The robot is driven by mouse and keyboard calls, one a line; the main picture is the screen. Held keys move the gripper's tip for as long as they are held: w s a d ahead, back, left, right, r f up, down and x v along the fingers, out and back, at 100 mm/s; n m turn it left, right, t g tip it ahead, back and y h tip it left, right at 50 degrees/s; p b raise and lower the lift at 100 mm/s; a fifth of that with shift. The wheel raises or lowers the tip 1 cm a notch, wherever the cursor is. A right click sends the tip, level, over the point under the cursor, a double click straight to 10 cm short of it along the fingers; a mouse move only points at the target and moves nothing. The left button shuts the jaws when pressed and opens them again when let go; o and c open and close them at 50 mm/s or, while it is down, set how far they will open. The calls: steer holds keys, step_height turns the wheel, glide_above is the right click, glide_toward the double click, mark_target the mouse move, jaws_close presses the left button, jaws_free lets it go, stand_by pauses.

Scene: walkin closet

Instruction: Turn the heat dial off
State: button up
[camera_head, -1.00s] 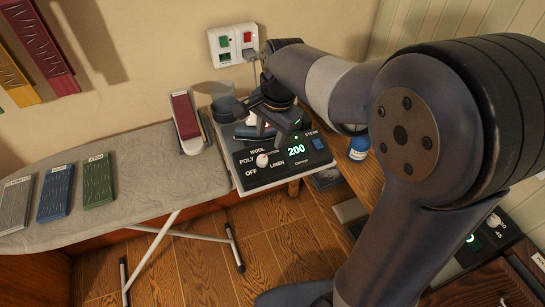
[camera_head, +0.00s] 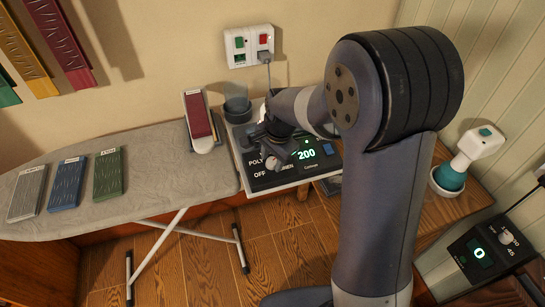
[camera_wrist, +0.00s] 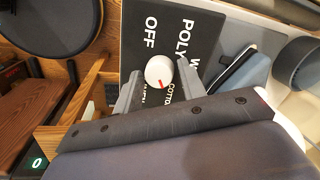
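The heat dial is a round white knob (camera_wrist: 159,71) with a red mark, on the black control panel (camera_head: 313,170). The panel display reads 200. In the wrist view the mark lies on the knob's lower side, away from the word OFF and towards partly covered lettering that begins "COTT". My gripper (camera_wrist: 160,70) is open, with one finger on each side of the knob. Small gaps seem to show between fingers and knob; contact is not clear. In the head view the dial (camera_head: 272,163) shows just below my gripper (camera_head: 277,153), and my arm covers the panel's back part.
An ironing board (camera_head: 160,170) with several coloured blocks is at left. A red-topped iron-like item (camera_head: 199,118) stands behind. A grey cup (camera_head: 237,108) is beside the panel. A second panel reading 0 (camera_head: 483,252) and a white-and-teal bottle (camera_head: 470,155) are at right.

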steer(key=shift+c, duration=0.2)
steer(key=c, duration=0.7)
steer(key=shift+o, duration=0.2)
